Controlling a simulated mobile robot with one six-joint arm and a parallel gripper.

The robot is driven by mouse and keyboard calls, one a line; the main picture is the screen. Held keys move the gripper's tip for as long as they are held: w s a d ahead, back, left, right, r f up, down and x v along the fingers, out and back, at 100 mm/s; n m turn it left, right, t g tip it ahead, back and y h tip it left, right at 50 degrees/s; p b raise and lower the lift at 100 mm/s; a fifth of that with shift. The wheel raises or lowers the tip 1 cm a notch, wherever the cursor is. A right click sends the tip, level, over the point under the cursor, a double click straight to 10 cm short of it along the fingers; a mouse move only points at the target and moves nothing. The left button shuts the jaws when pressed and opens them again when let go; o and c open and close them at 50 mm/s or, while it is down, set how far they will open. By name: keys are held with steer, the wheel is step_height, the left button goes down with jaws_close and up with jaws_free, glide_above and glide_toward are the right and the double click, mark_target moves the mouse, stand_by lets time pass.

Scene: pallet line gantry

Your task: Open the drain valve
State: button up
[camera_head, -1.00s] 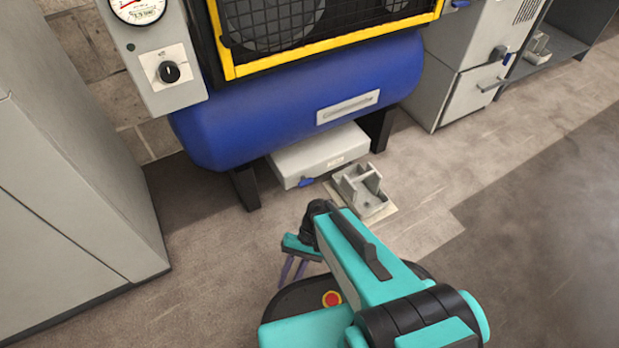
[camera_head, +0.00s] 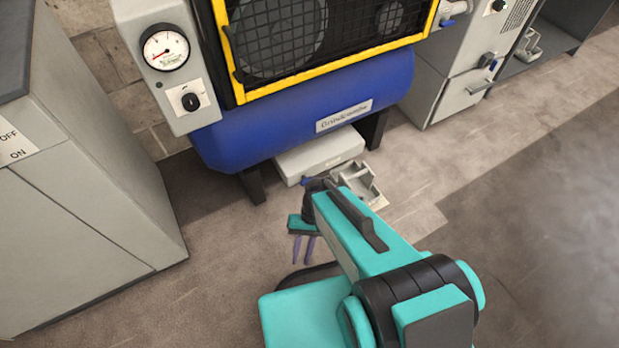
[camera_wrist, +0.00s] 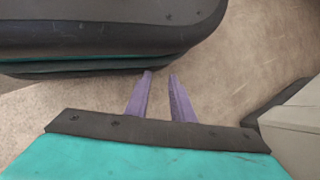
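The blue compressor tank (camera_head: 300,118) lies on dark legs at the back. A low grey box (camera_head: 318,155) sits under it. The lever does not show in the wrist view.
A grey bracket tray (camera_head: 362,183) stands on the floor right of the lever, close behind my arm. A gauge panel (camera_head: 165,60) is left of the tank. A grey cabinet (camera_head: 80,190) fills the left; a grey unit (camera_head: 460,90) stands right. The right floor is clear.

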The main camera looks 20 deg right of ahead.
steer(key=s+d+r+h+p, duration=0.1)
steer(key=d+r+p, duration=0.2)
steer(key=r+p, duration=0.7)
steer(key=d+r+n+h+p, duration=0.1)
steer(key=d+r+p, duration=0.2)
steer(key=r+p, duration=0.8)
steer(key=s+d+r+n+h+p, duration=0.1)
steer(key=d+r+p, duration=0.3)
steer(key=r+p, duration=0.7)
steer(key=h+p, duration=0.1)
steer(key=p, duration=0.3)
steer(key=shift+s, duration=0.35)
